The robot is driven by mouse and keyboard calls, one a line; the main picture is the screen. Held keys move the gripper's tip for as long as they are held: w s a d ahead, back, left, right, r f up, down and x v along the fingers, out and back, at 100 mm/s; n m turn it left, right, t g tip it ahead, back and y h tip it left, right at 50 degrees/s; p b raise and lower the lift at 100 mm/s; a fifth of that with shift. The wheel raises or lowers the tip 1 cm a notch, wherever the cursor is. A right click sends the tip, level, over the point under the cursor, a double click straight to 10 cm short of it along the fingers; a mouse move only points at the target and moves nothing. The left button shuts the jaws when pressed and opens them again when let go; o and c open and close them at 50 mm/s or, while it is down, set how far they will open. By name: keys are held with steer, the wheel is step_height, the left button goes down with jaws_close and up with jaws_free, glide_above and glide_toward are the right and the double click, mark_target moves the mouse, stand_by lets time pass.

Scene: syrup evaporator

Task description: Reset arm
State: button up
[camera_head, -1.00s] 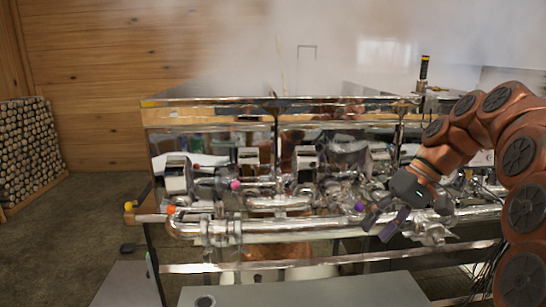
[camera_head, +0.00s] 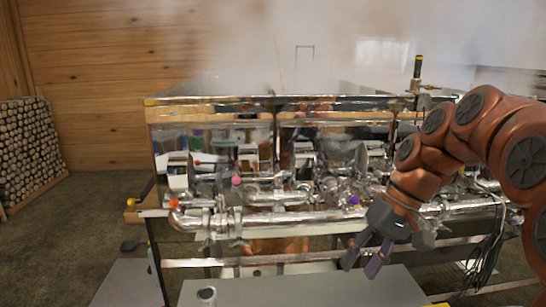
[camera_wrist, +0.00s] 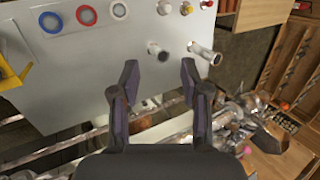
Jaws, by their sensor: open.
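My gripper (camera_head: 366,262) is open and empty in the head view, in front of the evaporator's lower pipes and pointing down to the left. Its two dark fingers also show apart in the wrist view (camera_wrist: 160,78), with nothing between them. My orange-brown arm comes in from the right edge of the head view. The steel evaporator (camera_head: 215,113) stands behind the gripper, with shiny pipes (camera_head: 290,221) and a purple knob (camera_head: 354,200) just above and left of it. The gripper looks apart from the pipes.
A grey surface (camera_head: 300,291) lies low in front of the evaporator. The wrist view shows a pale panel (camera_wrist: 100,50) with blue (camera_wrist: 50,22), red (camera_wrist: 86,15) and white (camera_wrist: 119,9) rings. Stacked logs (camera_head: 30,148) stand far left. The floor (camera_head: 90,215) left of the evaporator is open.

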steer(key=s+f+h, duration=0.1)
steer(key=s+f, duration=0.4)
steer(key=s, duration=0.3)
steer(key=s+d+f+h, duration=0.1)
steer(key=s+f+h, duration=0.1)
steer(key=s+f, duration=0.3)
steer(key=s+f+m+h, duration=0.1)
steer(key=s+f, duration=0.3)
steer(key=s, duration=0.6)
steer(key=shift+s+d+f+h, duration=0.3)
steer(key=shift+d+f+h, duration=0.1)
steer(key=shift+h, duration=0.2)
